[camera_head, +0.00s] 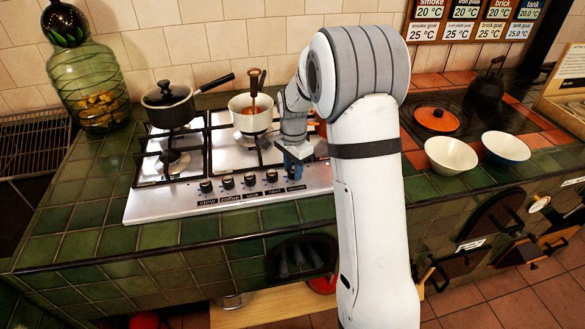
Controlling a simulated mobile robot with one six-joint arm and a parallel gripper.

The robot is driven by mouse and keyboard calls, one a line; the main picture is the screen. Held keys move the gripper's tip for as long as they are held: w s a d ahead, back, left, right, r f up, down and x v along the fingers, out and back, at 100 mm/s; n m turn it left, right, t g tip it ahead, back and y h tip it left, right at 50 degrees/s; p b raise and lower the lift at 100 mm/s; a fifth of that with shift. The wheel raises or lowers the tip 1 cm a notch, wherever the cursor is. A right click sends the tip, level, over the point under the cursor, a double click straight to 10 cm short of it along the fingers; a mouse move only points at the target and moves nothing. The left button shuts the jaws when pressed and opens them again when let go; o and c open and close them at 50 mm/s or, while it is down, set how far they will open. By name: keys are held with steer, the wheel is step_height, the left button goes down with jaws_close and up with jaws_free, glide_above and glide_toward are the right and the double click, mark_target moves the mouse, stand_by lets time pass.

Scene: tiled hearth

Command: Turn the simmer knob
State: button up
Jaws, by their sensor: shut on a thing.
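The steel gas hob (165,203) is set in the green tiled counter. A row of black knobs runs along its front edge, with dark labels below them; the leftmost reads "slow" and one beside it "coffee". The label (296,189) at the right end is too small to read surely. My gripper (293,172) is at this right end of the row, reaching down from the arm. It is shut on the rightmost knob, taken to be the simmer knob, which its blue fingers mostly hide. The knob's angle cannot be seen.
A black lidded pan (169,108) and a white pot (251,122) with a handled tool stand on the hob. A glass jar (92,85) stands at the left.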

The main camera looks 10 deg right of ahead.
mark_target(293, 169)
steer(key=m, duration=0.5)
stand_by(0.5)
steer(key=o, duration=1)
step_height(293, 169, up, 7)
steer(key=shift+r, duration=0.4)
